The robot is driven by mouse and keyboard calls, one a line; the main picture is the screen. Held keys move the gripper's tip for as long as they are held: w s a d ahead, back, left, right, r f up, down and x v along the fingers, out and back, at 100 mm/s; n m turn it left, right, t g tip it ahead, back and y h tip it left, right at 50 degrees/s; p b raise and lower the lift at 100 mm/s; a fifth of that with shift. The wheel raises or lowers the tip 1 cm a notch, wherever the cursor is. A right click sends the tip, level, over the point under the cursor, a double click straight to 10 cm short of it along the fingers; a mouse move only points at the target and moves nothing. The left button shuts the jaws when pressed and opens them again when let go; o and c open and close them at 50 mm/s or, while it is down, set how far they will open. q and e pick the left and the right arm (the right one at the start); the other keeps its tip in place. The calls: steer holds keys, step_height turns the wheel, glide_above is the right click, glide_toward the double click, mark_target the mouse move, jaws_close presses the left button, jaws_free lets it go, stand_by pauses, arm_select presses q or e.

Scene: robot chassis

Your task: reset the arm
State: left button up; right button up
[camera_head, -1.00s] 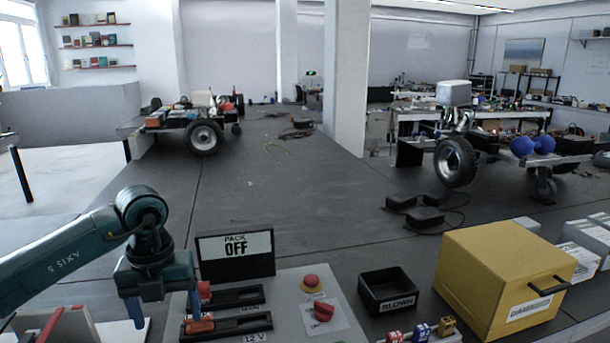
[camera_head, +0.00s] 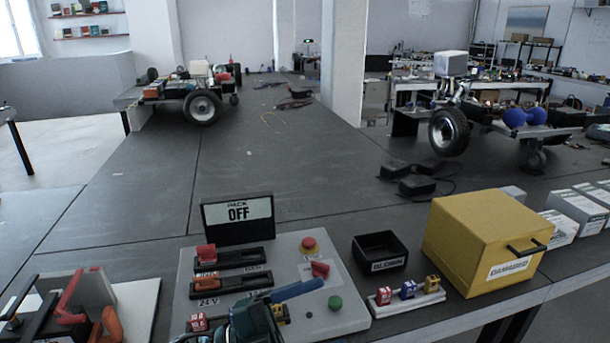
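A grey control panel (camera_head: 335,318) lies on the table. It bears a red mushroom button (camera_head: 309,245), a red rocker or lever (camera_head: 320,269), a green button (camera_head: 335,303) and two black switch slots. One slot has a red handle (camera_head: 206,254); the lower, orange-handled one (camera_head: 205,281) is marked 24 V. A sign behind (camera_head: 238,213) reads PACK OFF. My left gripper (camera_head: 298,291), teal with a blue finger, reaches over the panel's front from the bottom edge. Only one finger shows clearly, so its opening is unclear. My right gripper is out of view.
A black bin (camera_head: 379,252) marked BLOWN and a fuse rack (camera_head: 405,299) with red, blue and yellow fuses stand right of the panel. Beyond is a yellow box (camera_head: 485,240) marked DAMAGED. A clamp-like fixture (camera_head: 75,312) stands left.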

arm_select(q)
steer(key=w+a+f+n+t+y+p, duration=0.1)
steer(key=a+f+n+t+y, duration=0.4)
steer(key=n, duration=0.4)
steer(key=w+a+f+n+t+y, duration=0.1)
steer(key=a+f+n+t+y, duration=0.3)
steer(key=n+t+y, duration=0.35)
steer(key=s+a+f+n+g+y, duration=0.2)
steer(key=s+a+f+n+g, duration=0.1)
steer(key=f, duration=0.4)
steer(key=s+a+f+n+g+y+p, duration=0.1)
steer(key=s+a+f+n+g+y, duration=0.2)
steer(key=s+f+n, duration=0.2)
steer(key=s+f, duration=0.3)
steer(key=shift+s+a, duration=0.15)
steer(key=shift+a, duration=0.25)
